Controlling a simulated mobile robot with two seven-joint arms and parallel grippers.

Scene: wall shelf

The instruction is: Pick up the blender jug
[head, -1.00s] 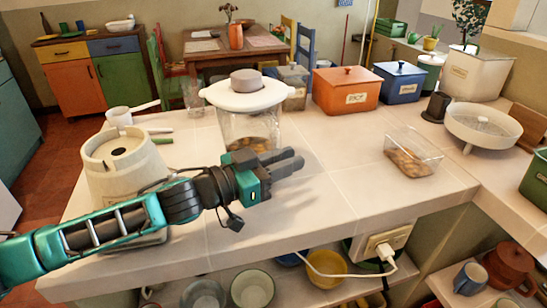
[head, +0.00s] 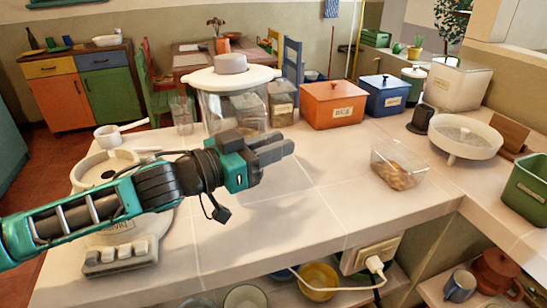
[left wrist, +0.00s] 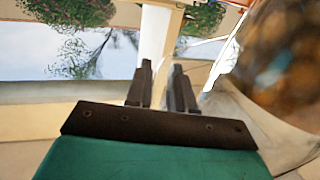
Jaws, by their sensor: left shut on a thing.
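The blender jug (head: 232,108) is clear, with a wide white lid and a grey cap, and stands upright behind my left gripper (head: 270,148) in the head view. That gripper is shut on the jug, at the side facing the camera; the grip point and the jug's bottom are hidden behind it. In the left wrist view the gripper's fingers (left wrist: 160,90) are close together, and the jug (left wrist: 285,60) with brown contents is a blurred shape at the right. The cream blender base (head: 120,250) is at the left, partly behind my arm. My right gripper is not in view.
A clear container of brown food (head: 397,168) is on the counter at the right. An orange box (head: 338,105) and a blue box (head: 386,95) stand behind. The middle counter is clear.

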